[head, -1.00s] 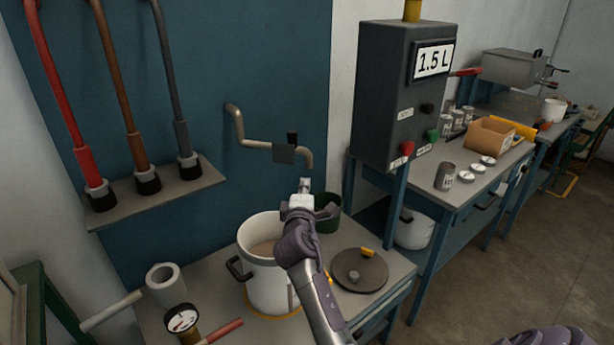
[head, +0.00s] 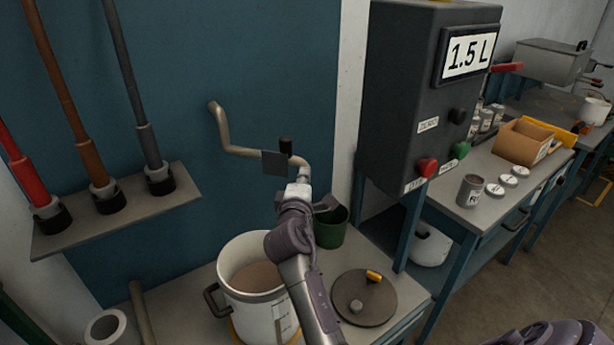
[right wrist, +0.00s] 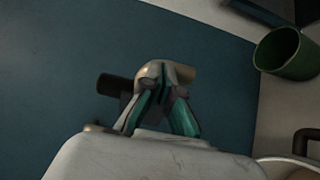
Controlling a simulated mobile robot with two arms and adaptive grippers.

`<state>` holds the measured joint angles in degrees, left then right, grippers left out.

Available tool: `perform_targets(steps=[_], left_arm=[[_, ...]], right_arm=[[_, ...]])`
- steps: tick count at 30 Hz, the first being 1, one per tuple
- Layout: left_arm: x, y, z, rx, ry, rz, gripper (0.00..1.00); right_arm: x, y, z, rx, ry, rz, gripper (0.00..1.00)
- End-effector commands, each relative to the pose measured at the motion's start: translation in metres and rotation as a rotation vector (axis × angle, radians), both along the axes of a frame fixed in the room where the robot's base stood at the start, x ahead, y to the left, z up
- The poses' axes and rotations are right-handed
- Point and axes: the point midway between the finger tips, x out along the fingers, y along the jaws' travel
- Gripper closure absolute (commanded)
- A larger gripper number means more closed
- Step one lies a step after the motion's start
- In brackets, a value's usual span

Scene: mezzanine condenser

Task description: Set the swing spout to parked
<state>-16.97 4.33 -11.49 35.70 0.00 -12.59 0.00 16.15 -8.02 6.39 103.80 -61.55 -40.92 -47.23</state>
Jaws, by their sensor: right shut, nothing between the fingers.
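The swing spout (head: 237,150) is a beige bent pipe coming out of the blue wall panel. It carries a small grey plate (head: 275,163) and a black knob (head: 286,146), and its outlet end bends down at the right. My right gripper (head: 303,178) is shut and empty, right at the outlet end, and hides part of it. In the right wrist view the closed fingertips (right wrist: 165,75) overlap the beige outlet end (right wrist: 184,74); I cannot tell whether they touch. The black knob (right wrist: 112,86) shows beside them. My left gripper is not in view.
Below the spout stand a white pot (head: 238,312) with brownish contents and a dark green cup (head: 331,229). A round lid (head: 363,300) lies to the right. A grey control box (head: 408,95) reading 1.5 L stands at right.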

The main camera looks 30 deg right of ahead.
Motion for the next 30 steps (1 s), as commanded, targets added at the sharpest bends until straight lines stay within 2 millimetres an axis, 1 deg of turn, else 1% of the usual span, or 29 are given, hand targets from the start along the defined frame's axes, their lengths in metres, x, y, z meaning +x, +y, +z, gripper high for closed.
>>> perform_targets(steps=[3, 11, 14, 17, 18, 19, 21, 24, 27, 30], left_arm=[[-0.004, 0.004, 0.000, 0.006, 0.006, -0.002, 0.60], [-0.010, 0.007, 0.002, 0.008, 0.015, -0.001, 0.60], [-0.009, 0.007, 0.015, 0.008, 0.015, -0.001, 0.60], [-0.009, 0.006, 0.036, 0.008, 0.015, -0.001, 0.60], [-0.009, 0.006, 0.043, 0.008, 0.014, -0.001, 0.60], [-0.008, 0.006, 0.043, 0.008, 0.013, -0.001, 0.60], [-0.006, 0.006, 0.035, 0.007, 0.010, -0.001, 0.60], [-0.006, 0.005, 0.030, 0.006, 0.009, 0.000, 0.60], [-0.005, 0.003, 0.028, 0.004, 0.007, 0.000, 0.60], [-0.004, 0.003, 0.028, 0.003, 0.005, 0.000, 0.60]], right_arm=[[0.000, 0.001, 0.000, 0.000, 0.000, 0.000, 1.00], [0.001, -0.001, 0.001, -0.002, 0.001, 0.004, 1.00], [0.006, -0.008, 0.004, -0.007, 0.006, 0.036, 1.00], [0.014, -0.022, 0.009, -0.011, 0.007, 0.098, 1.00], [0.020, -0.031, 0.009, -0.009, 0.006, 0.125, 1.00], [0.025, -0.038, 0.007, -0.008, 0.004, 0.136, 1.00], [0.038, -0.050, 0.001, -0.003, 0.000, 0.139, 1.00], [0.053, -0.063, -0.001, -0.003, 0.000, 0.139, 1.00], [0.062, -0.070, -0.001, 0.000, 0.000, 0.139, 1.00], [0.064, -0.072, -0.001, 0.001, -0.001, 0.139, 1.00]])
